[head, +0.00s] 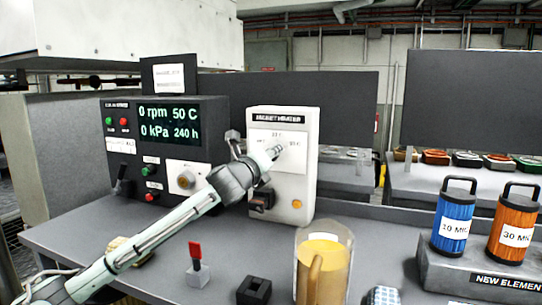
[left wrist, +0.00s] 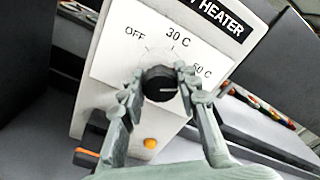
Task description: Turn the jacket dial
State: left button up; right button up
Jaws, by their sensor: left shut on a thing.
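The jacket heater (head: 303,206) is a white upright box on the bench, with a black title strip. In the left wrist view its white panel (left wrist: 118,62) reads OFF, 30 C and 50 C around a round black dial (left wrist: 159,83). A short pale line on the dial points roughly to the right in that view. My left gripper (head: 272,153) is at the panel; in the left wrist view its fingers (left wrist: 160,92) are closed on the two sides of the dial. The head view does not show the dial clearly behind the gripper. My right gripper is not in view.
A dark control box (head: 210,130) with a display reading 50 C stands left of the heater. A jug of yellow liquid (head: 338,250), a red-handled switch (head: 196,272) and a black block (head: 254,291) stand in front. Blue (head: 453,213) and orange (head: 510,226) canisters stand right.

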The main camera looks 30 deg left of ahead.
pick_arm(q)
jog(key=shift+n, duration=0.4)
jog(key=shift+c, duration=0.5)
jog(key=n, duration=0.4)
jog(key=shift+n, duration=0.4)
jog(key=n, duration=0.6)
jog(key=shift+f, duration=0.1)
jog(key=n, duration=0.6)
jog(key=shift+n, duration=0.4)
jog(key=n, duration=0.5)
jog(key=shift+n, duration=0.4)
jog(key=o, duration=1.2)
